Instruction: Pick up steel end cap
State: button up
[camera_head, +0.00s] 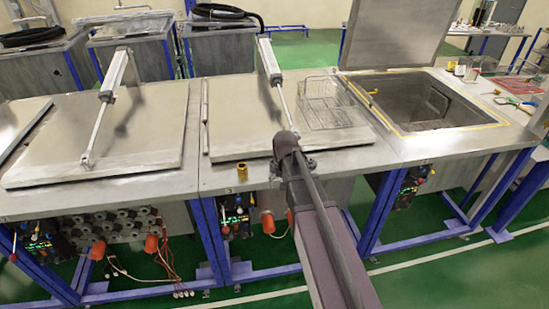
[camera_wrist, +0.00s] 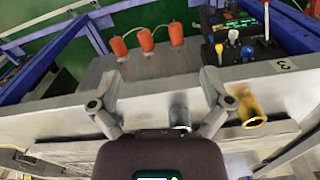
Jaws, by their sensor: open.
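The steel end cap (camera_wrist: 180,112) appears as a short grey cylinder in the wrist view, just beyond my gripper's body. It lies between the spread fingers, nearer the right one, with a visible gap on the left side. My gripper (camera_wrist: 160,104) is open and empty. In the head view my gripper (camera_head: 293,170) is over the front edge of the middle bench, and the arm hides the end cap there. Whether the fingers are level with the cap is hard to tell.
A brass cylinder (camera_wrist: 250,108) stands close beside the right finger; it also shows in the head view (camera_head: 242,171). A closed lid (camera_head: 235,120) with a piston and a wire basket (camera_head: 330,110) lie behind. The open tank (camera_head: 430,108) is at right.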

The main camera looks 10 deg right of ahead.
jog(key=w+r+m+p, duration=0.2)
jog(key=w+r+p, duration=0.6)
jog(key=w, duration=0.7)
jog(key=shift+r, duration=0.75)
jog(key=shift+w+f, duration=0.1)
jog(key=shift+f, duration=0.05)
notch_tip(320, 180, down, 8)
jog(key=b, duration=0.8)
jog(key=shift+f+b, duration=0.2)
jog(key=shift+b, duration=0.2)
jog(key=shift+w+f+b, duration=0.15)
jog(key=shift+f+b, duration=2.45)
jog(key=shift+r, duration=0.1)
grip_shut()
